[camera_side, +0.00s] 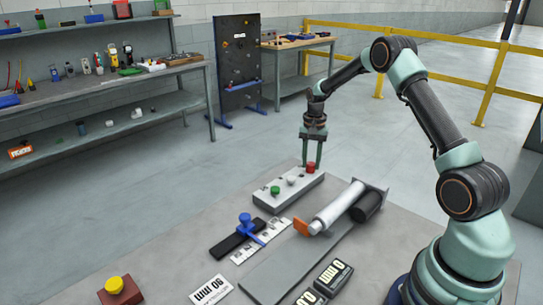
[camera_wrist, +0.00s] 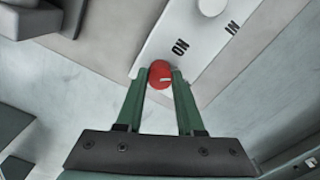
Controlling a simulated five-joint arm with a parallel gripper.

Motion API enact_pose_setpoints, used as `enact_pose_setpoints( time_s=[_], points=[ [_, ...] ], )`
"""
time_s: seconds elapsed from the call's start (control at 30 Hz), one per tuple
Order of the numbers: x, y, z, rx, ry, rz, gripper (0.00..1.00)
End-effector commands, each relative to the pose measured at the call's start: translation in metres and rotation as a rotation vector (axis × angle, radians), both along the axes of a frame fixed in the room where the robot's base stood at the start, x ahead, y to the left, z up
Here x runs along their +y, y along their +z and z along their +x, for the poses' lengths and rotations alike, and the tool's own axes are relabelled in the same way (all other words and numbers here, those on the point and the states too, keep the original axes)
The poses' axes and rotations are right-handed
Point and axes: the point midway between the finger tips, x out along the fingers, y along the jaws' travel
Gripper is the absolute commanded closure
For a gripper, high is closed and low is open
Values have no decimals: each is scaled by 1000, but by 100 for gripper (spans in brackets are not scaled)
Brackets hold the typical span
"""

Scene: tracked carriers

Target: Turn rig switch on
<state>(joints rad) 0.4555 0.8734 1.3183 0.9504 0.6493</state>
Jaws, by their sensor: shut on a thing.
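A long pale grey switch box (camera_side: 268,201) lies on the table, with a green button (camera_side: 275,190), a grey knob (camera_side: 291,180) and a red knob (camera_side: 310,168) along its top. My gripper (camera_side: 312,163) points down at the red knob end of the box. In the wrist view my gripper's green fingers (camera_wrist: 161,76) are on either side of the red knob (camera_wrist: 160,75) and closed on it. The box's white face (camera_wrist: 195,40) there carries the letters "ON" and "IN", and the grey knob (camera_wrist: 212,6) is partly cut off at the top edge.
A silver cylinder (camera_side: 338,206) with an orange tip lies right of the box. A blue clamp knob (camera_side: 246,222) stands on a black bar to the left. Shelves (camera_side: 110,100) stand behind.

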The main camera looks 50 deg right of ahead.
Motion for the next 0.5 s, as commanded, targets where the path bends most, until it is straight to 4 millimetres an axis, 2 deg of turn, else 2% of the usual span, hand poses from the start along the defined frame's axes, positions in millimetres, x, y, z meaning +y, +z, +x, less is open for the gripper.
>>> enact_pose_setpoints(
  time_s=[0.5],
  points=[
    [-1, 2, 0, 0, 489, 0, 100]
  ],
)
